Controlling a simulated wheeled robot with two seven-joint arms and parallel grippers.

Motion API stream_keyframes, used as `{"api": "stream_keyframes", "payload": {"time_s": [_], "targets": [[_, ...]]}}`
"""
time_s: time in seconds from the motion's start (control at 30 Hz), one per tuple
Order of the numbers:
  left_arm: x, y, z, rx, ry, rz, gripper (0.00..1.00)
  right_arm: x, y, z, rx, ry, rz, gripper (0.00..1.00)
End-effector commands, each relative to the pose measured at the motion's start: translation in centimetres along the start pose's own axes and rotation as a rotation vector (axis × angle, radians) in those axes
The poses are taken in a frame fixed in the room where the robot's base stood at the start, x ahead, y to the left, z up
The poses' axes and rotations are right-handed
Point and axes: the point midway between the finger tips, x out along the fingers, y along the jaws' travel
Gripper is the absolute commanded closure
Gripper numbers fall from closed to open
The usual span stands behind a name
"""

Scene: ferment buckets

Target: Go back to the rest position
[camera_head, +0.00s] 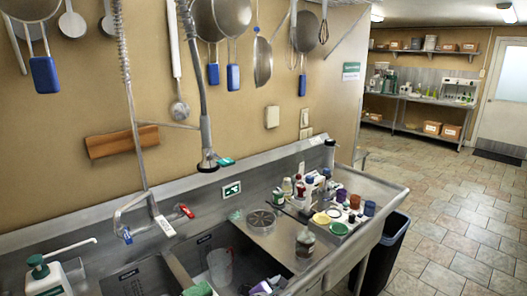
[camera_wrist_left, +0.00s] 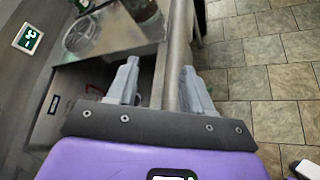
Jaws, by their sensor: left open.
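My left gripper (camera_wrist_left: 160,68) shows in the left wrist view, with its two grey fingers apart and nothing between them. Behind the fingers is the steel sink counter's front edge (camera_wrist_left: 178,40), with tiled floor to its right. I cannot tell whether a finger touches the edge.
The steel counter (camera_head: 285,238) holds bottles, coloured lids and a jar (camera_head: 305,243). A clear jug (camera_head: 221,268) stands in a sink basin. A faucet (camera_head: 140,205) and hanging hose (camera_head: 207,150) rise above. A dark bin (camera_head: 385,255) stands right; the tiled floor (camera_head: 450,220) beyond is clear.

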Motion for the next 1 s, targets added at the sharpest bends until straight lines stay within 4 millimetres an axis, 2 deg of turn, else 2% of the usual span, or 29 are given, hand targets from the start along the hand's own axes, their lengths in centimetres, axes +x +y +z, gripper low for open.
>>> {"api": "stream_keyframes", "payload": {"time_s": [0.03, 0.1, 0.2, 0.27, 0.3, 0.4, 0.5, 0.6, 0.73, 0.83, 1.0], "targets": [[0.8, -4.6, -2.4, 0.155, 0.019, -0.113, 0.49, 0.2, 0.1, 0.0, 0.0, 0.0, 0.0, 0.0], [0.9, -9.8, -3.8, 0.378, -0.007, -0.249, 0.49, 0.3, 0.1, 0.0, 0.001, 0.0, 0.001, 0.0], [0.0, -13.3, -11.2, 0.601, 0.04, -0.35, 0.49, 1.2, 0.5, 0.0, 0.001, 0.0, 0.0, 0.0], [-1.1, -15.6, -15.2, 0.73, 0.05, -0.423, 0.49, 1.6, 0.7, -0.1, 0.001, -0.001, 0.001, 0.0], [-2.0, -17.1, -17.7, 0.813, 0.051, -0.477, 0.49, 1.9, 0.7, -0.1, 0.001, -0.001, 0.0, 0.0], [-5.0, -21.0, -23.6, 1.011, 0.03, -0.62, 0.49, 2.5, 1.0, -0.1, 0.001, -0.001, 0.0, 0.0], [-8.7, -24.6, -28.4, 1.177, -0.025, -0.764, 0.49, 3.1, 1.2, -0.1, 0.001, -0.001, 0.0, 0.0], [-12.2, -27.4, -31.8, 1.302, -0.097, -0.882, 0.49, 3.6, 1.4, -0.1, 0.001, -0.001, 0.0, 0.0], [-15.4, -29.6, -34.0, 1.399, -0.179, -0.977, 0.49, 3.9, 1.5, -0.1, 0.001, -0.001, 0.0, 0.0], [-16.6, -30.3, -34.7, 1.433, -0.213, -1.008, 0.49, 4.0, 1.5, -0.1, 0.001, 0.0, 0.0, 0.0], [-16.7, -30.3, -34.8, 1.436, -0.216, -1.011, 0.49, 4.0, 1.5, -0.1, 0.001, 0.0, 0.0, 0.0]]}}
